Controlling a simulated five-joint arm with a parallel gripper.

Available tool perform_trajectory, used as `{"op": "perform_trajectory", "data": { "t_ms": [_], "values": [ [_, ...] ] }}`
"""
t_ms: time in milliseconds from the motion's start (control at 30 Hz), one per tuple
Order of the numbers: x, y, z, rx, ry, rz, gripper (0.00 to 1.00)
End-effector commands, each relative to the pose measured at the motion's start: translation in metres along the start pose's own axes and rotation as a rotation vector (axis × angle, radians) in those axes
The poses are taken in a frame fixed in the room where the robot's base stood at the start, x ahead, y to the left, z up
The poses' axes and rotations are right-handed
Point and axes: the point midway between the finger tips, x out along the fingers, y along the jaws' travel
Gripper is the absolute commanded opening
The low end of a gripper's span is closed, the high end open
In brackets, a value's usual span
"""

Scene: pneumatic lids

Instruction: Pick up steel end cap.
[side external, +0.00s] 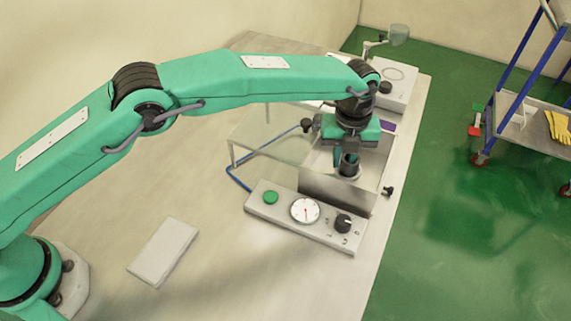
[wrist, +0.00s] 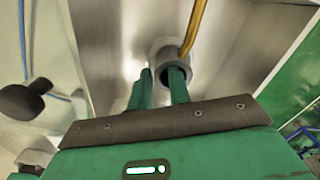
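A grey ring-shaped piece with a dark opening, which looks like the steel end cap (wrist: 160,47), shows in the wrist view at the tips of my gripper (wrist: 161,71). The left finger lies along the ring's left outside, and the right finger overlaps its dark opening. The fingers are apart, with part of the ring's near wall between them; whether they press on it I cannot tell. In the side external view my gripper (side external: 343,158) points down over the steel box (side external: 338,192), beside a dark upright cylinder. The cap cannot be made out clearly there.
A brass-coloured rod (wrist: 196,22) rises close to the ring. A control panel with a gauge (side external: 305,210) and a black knob (side external: 343,223) stands in front of the steel box. A glass-topped stand (side external: 262,135) is to the left. A flat plate (side external: 163,250) lies on the otherwise clear table front.

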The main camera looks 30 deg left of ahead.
Motion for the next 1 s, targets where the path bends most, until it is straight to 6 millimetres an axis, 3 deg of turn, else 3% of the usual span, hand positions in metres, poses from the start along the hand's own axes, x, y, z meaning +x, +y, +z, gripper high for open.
{"op": "perform_trajectory", "data": {
  "t_ms": [367,500,1000],
  "values": [
    [-0.0003,0.0,0.0,0.0,0.0,0.0,0.19],
    [-0.0004,-0.0001,-0.0001,0.0,0.0,0.0,0.0],
    [-0.0044,-0.0006,0.0003,0.0,-0.001,-0.003,0.0]
  ]
}}
